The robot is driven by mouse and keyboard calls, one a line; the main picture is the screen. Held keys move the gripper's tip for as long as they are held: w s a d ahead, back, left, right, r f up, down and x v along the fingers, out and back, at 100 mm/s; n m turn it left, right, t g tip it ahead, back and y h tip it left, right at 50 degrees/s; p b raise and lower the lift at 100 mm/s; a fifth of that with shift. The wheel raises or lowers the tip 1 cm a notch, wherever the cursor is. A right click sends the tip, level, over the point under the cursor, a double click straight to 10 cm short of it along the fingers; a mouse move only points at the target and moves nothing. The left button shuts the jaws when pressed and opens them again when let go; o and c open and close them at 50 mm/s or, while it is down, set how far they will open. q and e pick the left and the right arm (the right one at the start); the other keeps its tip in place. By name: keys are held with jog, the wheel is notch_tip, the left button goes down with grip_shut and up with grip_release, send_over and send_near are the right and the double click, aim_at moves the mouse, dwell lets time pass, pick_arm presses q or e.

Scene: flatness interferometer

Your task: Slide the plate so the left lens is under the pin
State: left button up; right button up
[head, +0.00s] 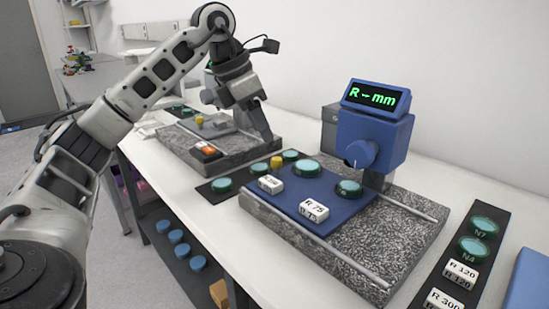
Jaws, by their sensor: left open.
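The blue plate (330,207) lies on a speckled granite block (395,245), between two metal rails. It carries two green lenses, the left lens (307,168) and the right lens (349,188), with white label blocks in front, one reading R 75 (314,210). The blue gauge head (375,137) stands over the plate's right part, with its display reading "R - mm". The right lens is nearest below the head; the left lens is off to its left. The pin is too small to make out clearly. My left gripper (264,135) is open and empty, left of and behind the plate. My right gripper is out of view.
A second granite station (180,150) with an orange switch stands behind left, by my left gripper. A black strip with lenses (240,178) lies left of the plate; another with labels (455,262) lies right. Blue round pieces sit on a lower shelf (165,245).

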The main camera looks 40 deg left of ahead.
aim_at(276, 158)
pick_arm(q)
jog(key=b+x, duration=0.1)
jog(key=x, duration=0.6)
jog(key=shift+w+f, duration=0.15)
jog(key=shift+f, duration=0.05)
